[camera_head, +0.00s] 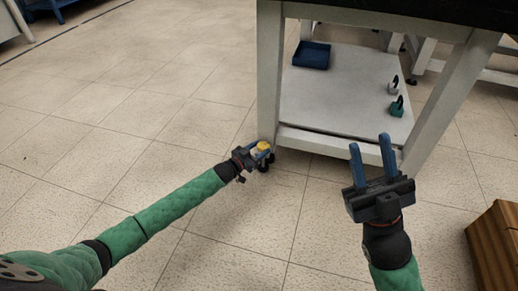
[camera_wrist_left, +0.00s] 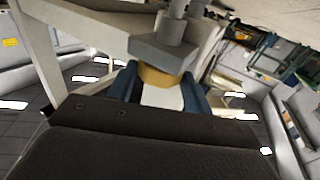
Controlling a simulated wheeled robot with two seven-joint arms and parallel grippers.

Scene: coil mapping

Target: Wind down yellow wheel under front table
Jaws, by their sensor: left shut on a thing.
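The yellow wheel (camera_head: 263,146) is at the foot of the front table's near left leg, just above a black caster. It also shows in the left wrist view (camera_wrist_left: 160,77), under a grey block and above a white part. My left gripper (camera_head: 262,151) is shut on the yellow wheel, with a blue finger on each side of it. The front table (camera_head: 268,70) has pale legs, a dark top and a low shelf. My right gripper (camera_head: 372,158) is open and empty, in front of the table's shelf, its two blue fingers apart.
On the low shelf (camera_head: 335,105) are a blue tray (camera_head: 311,55), a white object (camera_head: 394,88) and a green object (camera_head: 397,108). A wooden box (camera_head: 495,248) stands on the floor at the lower right. The tiled floor at left is clear.

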